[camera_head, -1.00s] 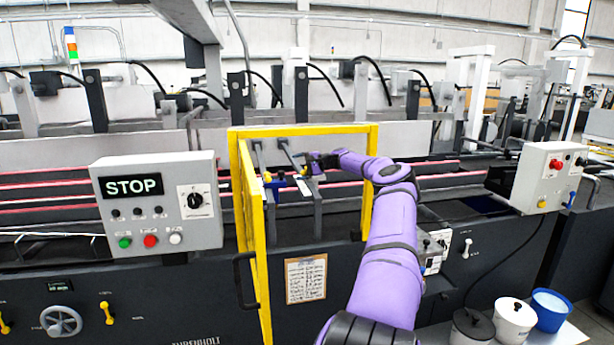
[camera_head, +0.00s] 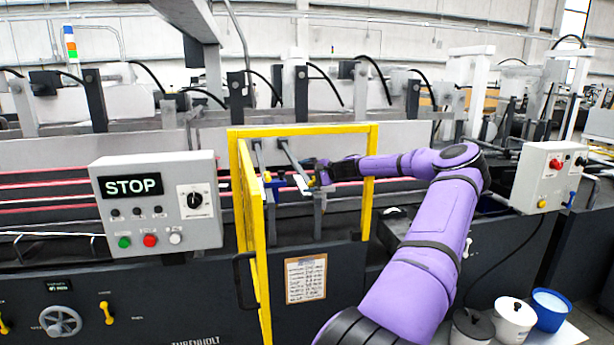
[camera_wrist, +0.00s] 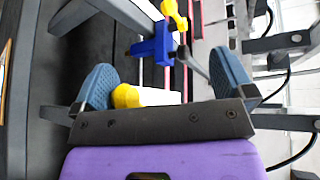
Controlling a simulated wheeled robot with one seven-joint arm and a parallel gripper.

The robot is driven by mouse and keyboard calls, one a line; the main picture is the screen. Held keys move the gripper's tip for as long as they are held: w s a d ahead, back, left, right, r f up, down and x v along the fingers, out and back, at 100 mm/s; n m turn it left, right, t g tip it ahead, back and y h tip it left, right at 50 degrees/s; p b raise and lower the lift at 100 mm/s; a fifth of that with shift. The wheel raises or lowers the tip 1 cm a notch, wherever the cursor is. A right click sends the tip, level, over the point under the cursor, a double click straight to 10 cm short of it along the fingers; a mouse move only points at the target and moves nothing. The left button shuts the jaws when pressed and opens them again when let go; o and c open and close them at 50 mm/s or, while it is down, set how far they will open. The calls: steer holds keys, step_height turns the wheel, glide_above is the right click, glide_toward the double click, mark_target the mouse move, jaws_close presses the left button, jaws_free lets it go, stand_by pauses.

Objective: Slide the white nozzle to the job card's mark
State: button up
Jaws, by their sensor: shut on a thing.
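The white nozzle (camera_head: 302,184) is inside the yellow-framed opening, right of the blue nozzle (camera_head: 275,183). In the wrist view the white nozzle (camera_wrist: 160,97) lies between my fingers, partly hidden by my gripper's dark palm. Its yellow knob (camera_wrist: 125,96) is against the left finger. My gripper (camera_wrist: 165,85) is shut on the white nozzle; it also shows in the head view (camera_head: 317,176). The blue nozzle (camera_wrist: 155,47) with a yellow knob stands just beyond. The job card (camera_head: 306,278) hangs on the dark panel below the opening; its writing is too small to read.
The yellow guard frame (camera_head: 372,180) surrounds my forearm's reach, with its door (camera_head: 250,225) swung outward at left. A control box (camera_head: 157,205) reading STOP stands left, another (camera_head: 548,177) right.

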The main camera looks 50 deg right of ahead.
steer(key=shift+s+a+r, duration=0.25)
steer(key=shift+r, duration=0.25)
steer(key=shift+s+a+r, duration=0.2)
steer(key=shift+r, duration=0.25)
steer(key=shift+s+d+f, duration=0.1)
steer(key=shift+s+f, duration=0.05)
steer(key=shift+f, duration=0.25)
steer(key=shift+s+r, duration=0.1)
steer(key=shift+d+v, duration=0.1)
steer(key=shift+v, duration=1.35)
steer(key=shift+d+v, duration=0.15)
steer(key=shift+v, duration=1.3)
steer(key=shift+s+r, duration=0.15)
steer(key=shift+s, duration=0.15)
steer(key=c, duration=0.5)
steer(key=shift+f+v, duration=0.2)
steer(key=shift+v, duration=1.2)
steer(key=shift+f+v, duration=0.15)
steer(key=shift+v, duration=1.3)
steer(key=shift+d, duration=0.15)
steer(key=shift+c, duration=0.3)
